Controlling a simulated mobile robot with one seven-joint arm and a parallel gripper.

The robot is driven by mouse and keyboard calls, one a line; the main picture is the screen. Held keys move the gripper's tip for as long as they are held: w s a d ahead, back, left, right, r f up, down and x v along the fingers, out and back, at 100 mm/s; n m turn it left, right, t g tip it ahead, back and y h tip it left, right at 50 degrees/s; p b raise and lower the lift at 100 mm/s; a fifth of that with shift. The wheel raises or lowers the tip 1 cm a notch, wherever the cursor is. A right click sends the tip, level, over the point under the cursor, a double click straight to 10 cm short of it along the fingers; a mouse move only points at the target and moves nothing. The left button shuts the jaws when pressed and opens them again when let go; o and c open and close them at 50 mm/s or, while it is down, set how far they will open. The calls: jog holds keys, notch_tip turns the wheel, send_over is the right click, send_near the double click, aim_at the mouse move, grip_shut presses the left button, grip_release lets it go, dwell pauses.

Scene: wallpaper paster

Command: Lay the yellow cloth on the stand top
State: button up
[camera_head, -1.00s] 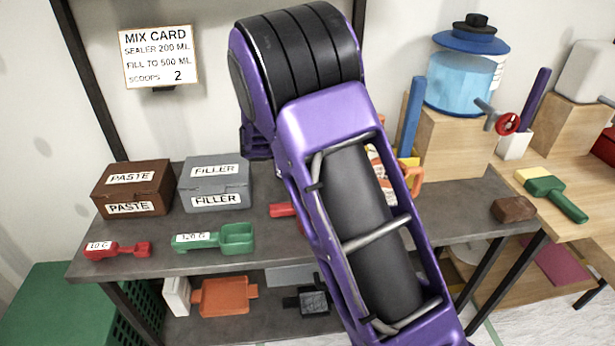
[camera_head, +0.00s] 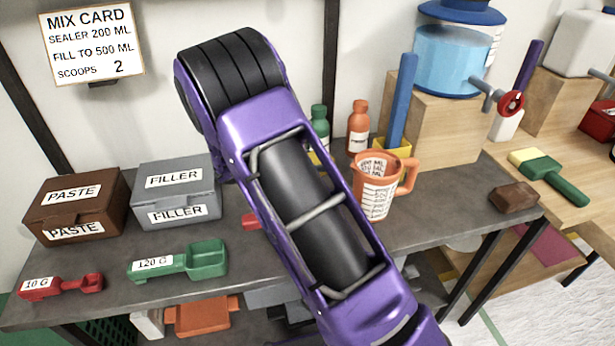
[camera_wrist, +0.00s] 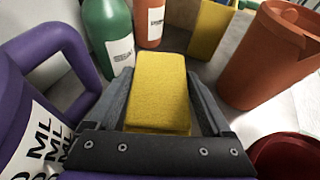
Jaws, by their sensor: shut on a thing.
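The yellow cloth (camera_wrist: 158,80) is a small, thick, folded-looking pad in the wrist view. My gripper (camera_wrist: 160,100) is shut on it, with one dark finger along each side. I cannot tell for certain which surface is the stand top. A wooden block (camera_head: 440,130) under the blue-lidded dispenser (camera_head: 452,62) is one raised stand at the back right of the grey table (camera_head: 440,215).
Close around the gripper are a purple jug (camera_wrist: 50,75), a green bottle (camera_wrist: 108,38), an orange bottle (camera_wrist: 149,22), a yellow holder (camera_wrist: 211,30) and an orange measuring cup (camera_wrist: 265,60). Paste (camera_head: 75,205) and filler (camera_head: 176,192) boxes and scoops stand on the left.

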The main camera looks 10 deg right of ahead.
jog(key=shift+f+b, duration=0.3)
jog(key=shift+f, duration=1.65)
jog(key=shift+f, duration=0.15)
jog(key=o, duration=1.1)
